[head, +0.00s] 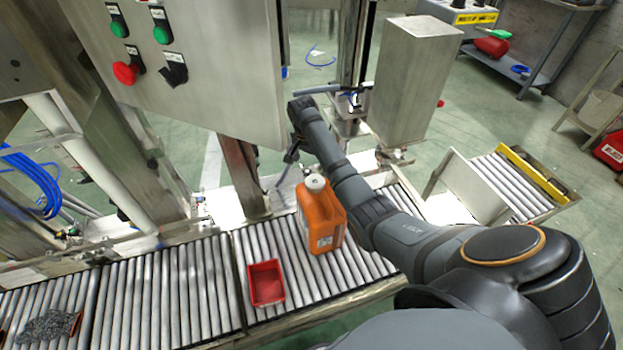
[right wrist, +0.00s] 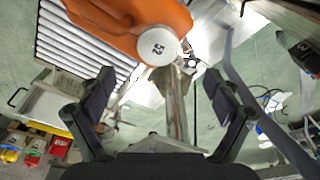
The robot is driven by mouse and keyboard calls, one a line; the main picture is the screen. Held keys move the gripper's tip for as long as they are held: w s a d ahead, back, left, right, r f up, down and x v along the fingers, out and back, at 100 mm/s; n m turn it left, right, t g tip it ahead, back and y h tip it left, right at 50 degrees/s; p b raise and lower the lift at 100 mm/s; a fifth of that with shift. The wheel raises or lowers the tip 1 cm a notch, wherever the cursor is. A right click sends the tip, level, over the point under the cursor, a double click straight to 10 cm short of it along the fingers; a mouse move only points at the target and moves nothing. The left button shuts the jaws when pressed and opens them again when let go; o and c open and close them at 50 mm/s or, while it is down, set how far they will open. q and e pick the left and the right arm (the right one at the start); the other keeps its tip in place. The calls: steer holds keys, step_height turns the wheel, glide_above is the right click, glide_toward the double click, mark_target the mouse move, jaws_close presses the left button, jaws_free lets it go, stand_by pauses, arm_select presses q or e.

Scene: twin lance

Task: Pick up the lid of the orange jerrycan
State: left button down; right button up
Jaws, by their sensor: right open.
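The orange jerrycan (head: 321,222) stands upright on the roller conveyor, with a white label on its side. Its white round lid (head: 316,183) is on top. In the right wrist view the lid (right wrist: 158,46) shows the number 52, and the orange body (right wrist: 120,22) fills the top. My right gripper (head: 291,152) is behind the jerrycan in the head view, partly hidden by my own arm. In its wrist view the gripper (right wrist: 160,88) is open and empty, with the lid ahead of the gap and apart from the fingers. My left gripper is not in view.
A red tray (head: 267,284) sits on the conveyor (head: 180,290) left of the jerrycan. A steel control cabinet (head: 190,60) with buttons hangs at upper left. A steel post (head: 245,175) and a metal box (head: 415,80) stand behind the conveyor.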

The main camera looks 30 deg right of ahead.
glide_above(315, 182)
steer(key=a, duration=0.2)
steer(key=f, duration=0.4)
steer(key=shift+s+d+f+b, duration=0.1)
steer(key=shift+s+d+b, duration=0.05)
steer(key=shift+d+b, duration=0.15)
steer(key=shift+f, duration=0.15)
steer(key=shift+d+f, duration=0.2)
steer(key=shift+f, duration=0.4)
steer(key=f, duration=0.1)
steer(key=d+f+b, duration=0.1)
steer(key=f, duration=0.1)
steer(key=shift+w+f, duration=0.2)
steer(key=shift+f, duration=0.2)
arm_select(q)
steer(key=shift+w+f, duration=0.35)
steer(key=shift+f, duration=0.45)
arm_select(e)
steer(key=c, duration=1)
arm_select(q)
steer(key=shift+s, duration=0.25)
